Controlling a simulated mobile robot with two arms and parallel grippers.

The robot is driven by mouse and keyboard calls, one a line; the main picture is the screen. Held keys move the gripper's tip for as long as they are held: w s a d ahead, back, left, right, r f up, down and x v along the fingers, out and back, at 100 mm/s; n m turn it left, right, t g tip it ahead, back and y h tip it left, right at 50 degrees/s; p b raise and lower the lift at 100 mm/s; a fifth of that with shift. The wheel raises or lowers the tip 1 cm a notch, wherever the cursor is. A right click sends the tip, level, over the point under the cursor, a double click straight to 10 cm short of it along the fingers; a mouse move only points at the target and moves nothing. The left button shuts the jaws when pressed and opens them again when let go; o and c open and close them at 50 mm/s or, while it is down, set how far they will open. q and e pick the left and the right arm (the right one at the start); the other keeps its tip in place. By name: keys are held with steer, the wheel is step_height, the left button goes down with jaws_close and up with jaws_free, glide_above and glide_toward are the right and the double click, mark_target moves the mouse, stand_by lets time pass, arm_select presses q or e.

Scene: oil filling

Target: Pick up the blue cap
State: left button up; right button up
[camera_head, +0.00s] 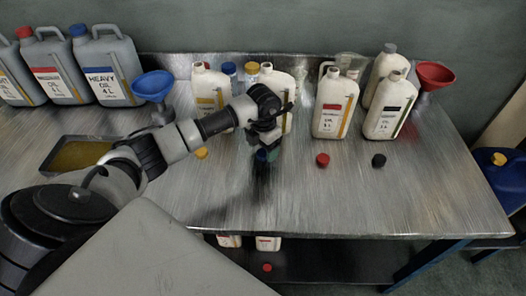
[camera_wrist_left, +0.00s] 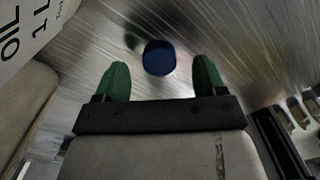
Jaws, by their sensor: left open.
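The blue cap (camera_wrist_left: 159,58) lies on the metal table, just beyond and between the green fingertips of my left gripper (camera_wrist_left: 155,78) in the left wrist view. The fingers are apart with nothing between them. In the head view my left gripper (camera_head: 266,152) points down at the middle of the table, in front of a cream oil bottle (camera_head: 279,78), and the blue cap (camera_head: 261,156) shows partly beside its fingers. I cannot tell the exact height of the gripper above the table. My right gripper is not in view.
A yellow cap (camera_head: 201,153), red cap (camera_head: 322,159) and black cap (camera_head: 379,160) lie along the metal table (camera_head: 330,205). Cream bottles, including a red-labelled one (camera_head: 334,104), stand behind. A blue funnel (camera_head: 153,86) and oil tray (camera_head: 50,160) are left. The table front is clear.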

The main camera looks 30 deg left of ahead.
arm_select(q)
steer(key=shift+f, duration=0.9)
steer(key=shift+c, duration=0.3)
steer(key=c, duration=1)
steer(key=shift+o, duration=0.2)
steer(key=shift+r, duration=0.1)
